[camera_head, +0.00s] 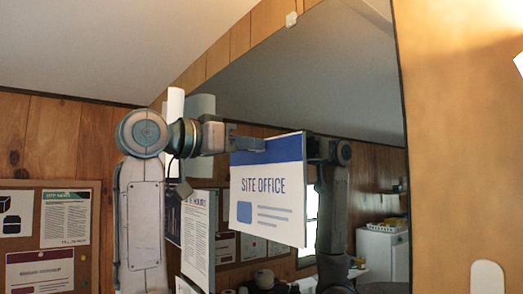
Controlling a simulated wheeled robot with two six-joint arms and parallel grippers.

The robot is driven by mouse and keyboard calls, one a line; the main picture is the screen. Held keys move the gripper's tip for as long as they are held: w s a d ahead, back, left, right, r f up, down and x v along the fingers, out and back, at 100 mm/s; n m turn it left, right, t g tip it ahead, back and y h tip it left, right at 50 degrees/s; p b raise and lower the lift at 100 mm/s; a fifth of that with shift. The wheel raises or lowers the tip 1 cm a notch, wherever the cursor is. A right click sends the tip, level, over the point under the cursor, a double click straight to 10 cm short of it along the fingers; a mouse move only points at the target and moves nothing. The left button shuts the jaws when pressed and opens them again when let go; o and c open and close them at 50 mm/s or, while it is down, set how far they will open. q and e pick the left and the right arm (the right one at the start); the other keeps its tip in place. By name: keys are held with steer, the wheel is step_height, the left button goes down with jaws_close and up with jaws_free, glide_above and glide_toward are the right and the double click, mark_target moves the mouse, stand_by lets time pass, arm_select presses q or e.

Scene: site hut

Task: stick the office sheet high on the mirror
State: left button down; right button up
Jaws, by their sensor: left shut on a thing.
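The office sheet (270,196) is white with a blue top band, the words SITE OFFICE and a blue box. It hangs upright in front of the mirror (330,75). My left gripper (245,144) is shut on the sheet at its upper left part, on the blue band. The sheet covers part of the mirror's glass; I cannot tell whether it touches it. The mirror is tall and slants away to the left, with a dark edge. A reflection of my arm shows just right of the sheet. My right gripper is not in view.
A cork board (22,255) with several notices hangs on the wood-panelled wall at the left. A sheet about hours (197,238) shows below my left gripper. A plain tan panel (450,150) fills the right side. The mirror's upper glass is bare.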

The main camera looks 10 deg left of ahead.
arm_select(q)
steer(key=c, duration=1.3)
jaws_free()
steer(key=shift+o, duration=0.6)
steer(key=shift+w+d, duration=0.15)
